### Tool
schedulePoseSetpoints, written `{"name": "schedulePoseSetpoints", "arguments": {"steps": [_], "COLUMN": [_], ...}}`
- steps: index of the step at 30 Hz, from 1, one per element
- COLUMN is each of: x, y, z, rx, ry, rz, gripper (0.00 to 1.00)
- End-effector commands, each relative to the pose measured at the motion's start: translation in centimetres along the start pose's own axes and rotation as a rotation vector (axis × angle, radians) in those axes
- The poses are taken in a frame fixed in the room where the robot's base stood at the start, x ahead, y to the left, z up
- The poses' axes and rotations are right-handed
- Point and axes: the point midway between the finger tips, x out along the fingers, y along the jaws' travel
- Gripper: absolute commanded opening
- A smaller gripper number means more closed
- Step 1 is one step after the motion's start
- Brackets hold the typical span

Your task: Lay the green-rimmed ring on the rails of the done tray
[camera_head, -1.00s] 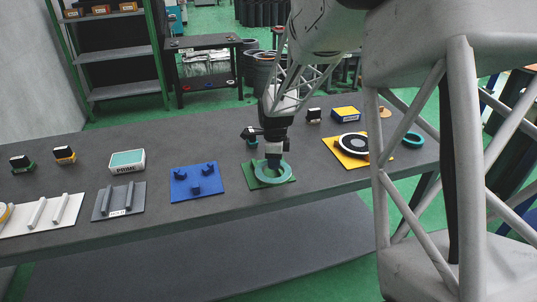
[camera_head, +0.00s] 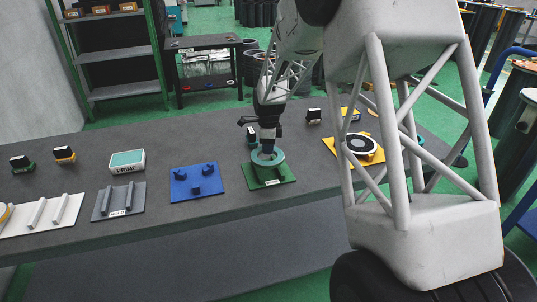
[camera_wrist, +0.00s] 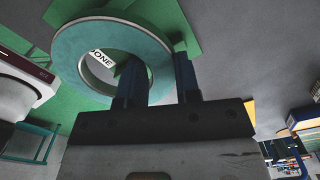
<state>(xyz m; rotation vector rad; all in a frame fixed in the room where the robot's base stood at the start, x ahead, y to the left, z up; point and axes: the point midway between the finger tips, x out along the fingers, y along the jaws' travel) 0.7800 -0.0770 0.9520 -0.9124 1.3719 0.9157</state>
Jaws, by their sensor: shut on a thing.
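The green-rimmed ring (camera_head: 278,159), a flat teal-green ring with a wide hole, is held by its rim in my gripper (camera_head: 267,149). In the wrist view, the two blue fingers of my gripper (camera_wrist: 160,75) are shut on the rim of the ring (camera_wrist: 75,50). The done tray (camera_head: 287,178) is a green plate directly below the ring. Part of its label shows through the ring's hole in the wrist view, with the green tray (camera_wrist: 190,20) behind. The ring appears raised above the tray. Its rails are mostly hidden by the ring.
A blue tray (camera_head: 180,188) with several pegs lies to the left, then a grey railed tray (camera_head: 137,208). A yellow tray (camera_head: 332,146) with a black-and-white disc (camera_head: 362,145) lies to the right. A dark stamp-like block (camera_head: 251,136) stands just behind my gripper.

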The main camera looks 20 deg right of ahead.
Motion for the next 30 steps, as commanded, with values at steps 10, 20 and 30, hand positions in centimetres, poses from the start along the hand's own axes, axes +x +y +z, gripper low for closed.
{"name": "schedulePoseSetpoints", "arguments": {"steps": [10, 20, 30], "x": [0.0, 2.6, 3.4], "y": [-0.1, -0.1, -0.1], "z": [0.0, 0.0, 0.0], "rx": [0.0, 0.0, 0.0], "ry": [0.0, 0.0, -0.001], "rz": [-0.001, 0.001, -0.002], "gripper": [0.0, 0.0, 0.0]}}
